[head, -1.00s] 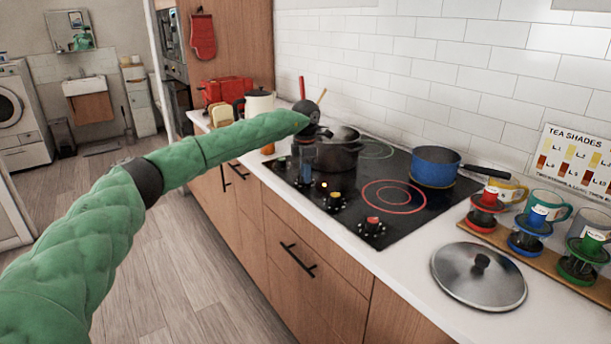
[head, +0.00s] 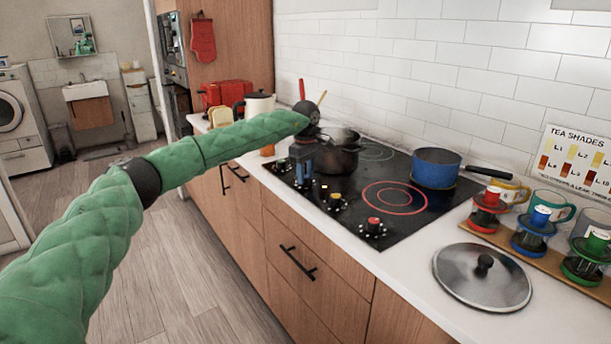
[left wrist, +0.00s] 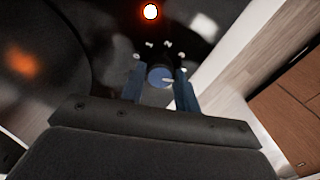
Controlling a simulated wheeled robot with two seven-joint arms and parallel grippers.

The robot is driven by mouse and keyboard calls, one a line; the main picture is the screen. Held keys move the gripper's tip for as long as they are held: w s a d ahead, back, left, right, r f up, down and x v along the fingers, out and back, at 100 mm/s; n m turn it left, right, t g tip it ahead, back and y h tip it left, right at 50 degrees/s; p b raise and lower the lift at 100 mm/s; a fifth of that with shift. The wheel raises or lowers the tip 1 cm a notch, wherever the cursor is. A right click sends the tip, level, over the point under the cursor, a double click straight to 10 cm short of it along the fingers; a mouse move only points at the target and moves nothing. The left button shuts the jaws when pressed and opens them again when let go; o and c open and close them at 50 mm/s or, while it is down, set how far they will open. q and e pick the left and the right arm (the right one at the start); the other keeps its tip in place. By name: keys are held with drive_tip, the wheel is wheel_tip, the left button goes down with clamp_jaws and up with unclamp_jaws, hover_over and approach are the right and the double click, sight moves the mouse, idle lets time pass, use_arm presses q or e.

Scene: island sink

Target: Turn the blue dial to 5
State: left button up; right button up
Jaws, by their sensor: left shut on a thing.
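The blue dial (left wrist: 158,76) shows in the left wrist view between the two fingers of my left gripper (left wrist: 160,90). A pale pointer mark on its face points right and slightly down. Small white marks ring its far side; their numbers are too small to read. My left gripper is shut on the dial, one finger on each side. My right gripper is not in view.
A yellow knob (head: 335,201) and a red knob (head: 373,225) stand nearer along the cooktop's front edge. A dark pot (head: 337,158) stands just behind my gripper, and a blue saucepan (head: 436,170) farther right. A lid (head: 480,278) lies on the counter.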

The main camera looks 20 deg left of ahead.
use_arm(q)
drive_tip(key=m, duration=0.2)
drive_tip(key=shift+m, duration=0.4)
drive_tip(key=m, duration=0.2)
drive_tip(key=shift+m, duration=0.8)
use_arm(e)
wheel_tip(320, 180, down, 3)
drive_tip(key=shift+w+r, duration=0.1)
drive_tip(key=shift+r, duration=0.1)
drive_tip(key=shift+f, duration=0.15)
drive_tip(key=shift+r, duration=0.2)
use_arm(q)
drive_tip(key=o, duration=0.9)
drive_tip(key=shift+o, duration=0.4)
drive_tip(key=shift+r+b, duration=0.15)
drive_tip(key=shift+b, duration=0.15)
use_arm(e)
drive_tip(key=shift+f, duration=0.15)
